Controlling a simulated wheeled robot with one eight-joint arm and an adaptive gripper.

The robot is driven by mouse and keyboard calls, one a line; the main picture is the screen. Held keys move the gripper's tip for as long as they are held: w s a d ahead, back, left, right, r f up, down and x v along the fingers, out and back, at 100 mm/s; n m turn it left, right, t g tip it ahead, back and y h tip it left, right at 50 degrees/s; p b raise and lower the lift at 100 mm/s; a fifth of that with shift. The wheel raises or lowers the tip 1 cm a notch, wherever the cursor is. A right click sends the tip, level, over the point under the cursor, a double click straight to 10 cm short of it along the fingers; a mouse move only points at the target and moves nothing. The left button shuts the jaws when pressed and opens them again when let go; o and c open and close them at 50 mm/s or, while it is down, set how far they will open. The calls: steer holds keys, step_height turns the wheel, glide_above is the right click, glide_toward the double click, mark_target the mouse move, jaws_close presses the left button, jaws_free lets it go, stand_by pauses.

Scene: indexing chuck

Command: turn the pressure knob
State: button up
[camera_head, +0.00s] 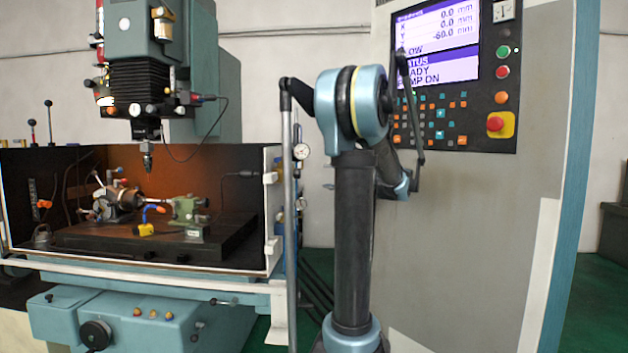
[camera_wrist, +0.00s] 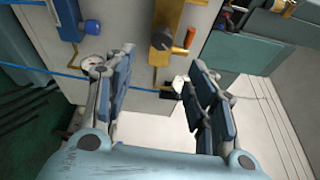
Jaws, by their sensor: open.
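In the wrist view a dark round knob (camera_wrist: 160,39) sits on a brass-coloured fitting on a pale panel, just beyond my fingertips. I cannot tell from labels which is the pressure knob. My gripper (camera_wrist: 163,60) is open and empty, its fingers spread before the panel and apart from both knobs. In the head view a round gauge (camera_head: 301,151) shows beside my arm, on the machine's side; my gripper is not clearly visible there.
A white-faced gauge (camera_wrist: 92,63) is behind my left finger. A blue hose (camera_wrist: 45,70) and brass pipes run across the panel. The milling machine's enclosure (camera_head: 150,268) stands left, the control cabinet (camera_head: 460,240) right. Pale floor lies below the panel.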

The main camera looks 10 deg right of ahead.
steer(key=s+d+r+m+g+h, duration=0.2)
steer(key=d+r+m, duration=0.1)
steer(key=r+m, duration=0.3)
steer(key=m, duration=0.2)
glide_toward(295, 174)
steer(key=w+a+f, duration=0.2)
steer(key=w+a, duration=0.3)
steer(key=w, duration=0.1)
steer(key=shift+w+g, duration=0.3)
steer(key=shift+f, duration=0.15)
steer(key=shift+c, duration=0.2)
steer(key=c, duration=1)
